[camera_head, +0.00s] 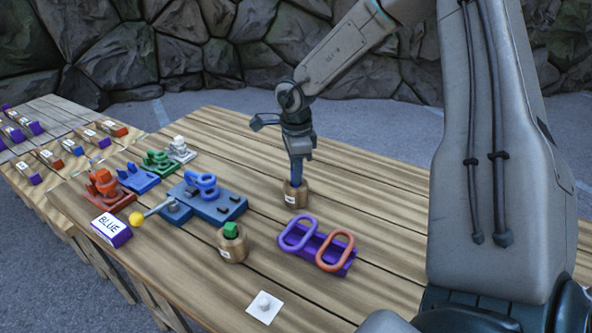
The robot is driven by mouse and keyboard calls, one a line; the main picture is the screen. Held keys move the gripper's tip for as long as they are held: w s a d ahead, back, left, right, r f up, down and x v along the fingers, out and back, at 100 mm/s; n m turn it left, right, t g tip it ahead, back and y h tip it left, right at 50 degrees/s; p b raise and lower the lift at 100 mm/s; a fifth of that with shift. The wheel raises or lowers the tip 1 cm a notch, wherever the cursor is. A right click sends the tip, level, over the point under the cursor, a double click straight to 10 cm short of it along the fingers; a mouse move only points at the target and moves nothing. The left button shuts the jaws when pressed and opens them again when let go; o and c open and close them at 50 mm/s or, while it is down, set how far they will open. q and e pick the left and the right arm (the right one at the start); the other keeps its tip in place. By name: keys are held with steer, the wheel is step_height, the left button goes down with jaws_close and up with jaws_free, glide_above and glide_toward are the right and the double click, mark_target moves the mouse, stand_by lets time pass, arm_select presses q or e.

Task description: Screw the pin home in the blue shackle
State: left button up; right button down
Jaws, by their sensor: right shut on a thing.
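The blue shackle (203,181) stands on a blue base plate (230,208) in the middle left of the table. A lever with a yellow ball (136,218) reaches left from this plate. My right gripper (298,172) points down over a wooden holder (296,194), to the right of the shackle and apart from it. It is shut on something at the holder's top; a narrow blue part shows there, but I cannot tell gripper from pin. Whether the held thing is still seated in the holder is unclear. My left gripper is not in view.
A second wooden holder (232,246) has a green block on top. A purple tray (343,262) has a purple and an orange link. The table's back right is clear.

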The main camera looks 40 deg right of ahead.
steer(key=shift+r+p, duration=1)
steer(key=shift+r, duration=2.15)
